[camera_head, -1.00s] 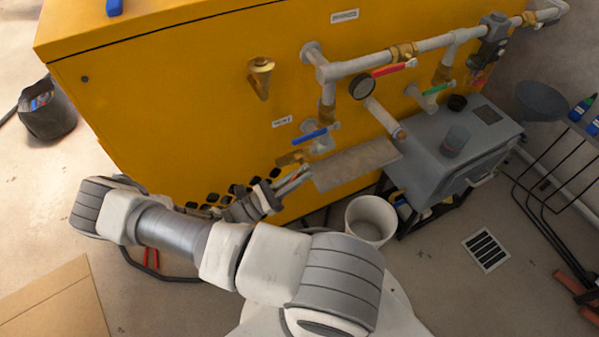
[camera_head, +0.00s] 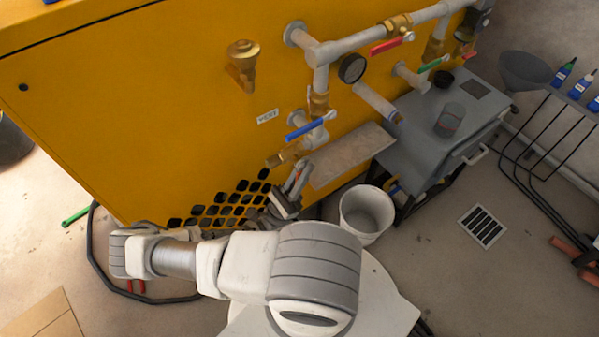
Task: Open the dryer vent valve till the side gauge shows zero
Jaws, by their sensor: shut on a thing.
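A blue lever valve (camera_head: 312,125) sits below the VENT label (camera_head: 267,116) on the yellow cabinet, with a brass outlet (camera_head: 283,156) angled down and left. A round gauge (camera_head: 352,68) is on the pipework up and right; its reading is too small to make out. My gripper (camera_head: 301,171) is low in front of the cabinet, just below the blue lever and apart from it. It appears shut on the left end of a flat grey-brown board (camera_head: 352,156), which slants up and right beneath the pipes. The finger contact is partly hidden.
A red lever (camera_head: 388,46) and a green lever (camera_head: 432,64) sit on the pipework. A grey box unit (camera_head: 410,142) stands to the right, with a white bucket (camera_head: 366,218) before it. A floor drain (camera_head: 482,227) and a rack of bottles (camera_head: 560,90) lie farther right.

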